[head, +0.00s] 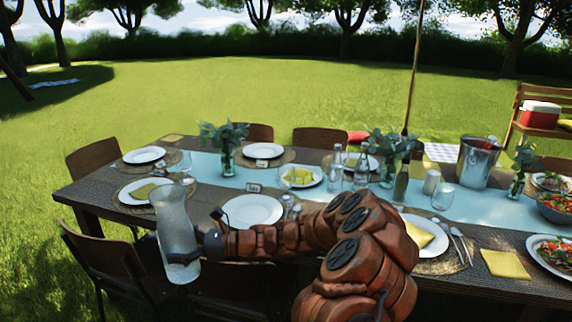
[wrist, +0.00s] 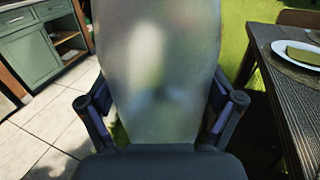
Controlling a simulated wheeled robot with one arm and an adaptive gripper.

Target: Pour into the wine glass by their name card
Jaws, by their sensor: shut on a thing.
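My gripper (head: 192,246) is shut on a tall frosted glass carafe (head: 174,218), held upright off the table's front left edge. The carafe also fills the middle of the wrist view (wrist: 158,70), with a finger on each side; its contents cannot be told. One small name card (head: 254,187) stands behind the front middle plate (head: 252,210), and another name card (head: 262,163) stands by the far plate (head: 263,151). Their writing is too small to read. A stemmed glass (head: 442,197) stands at the right, and another glass (head: 185,161) stands near the left plates.
The long dark table (head: 95,190) carries a pale blue runner, plates and yellow napkins. Clear bottles (head: 361,172), a dark bottle (head: 401,186), leafy vases (head: 227,160) and a metal bucket (head: 477,163) crowd its middle. Chairs (head: 105,262) stand along the near side, close to the carafe.

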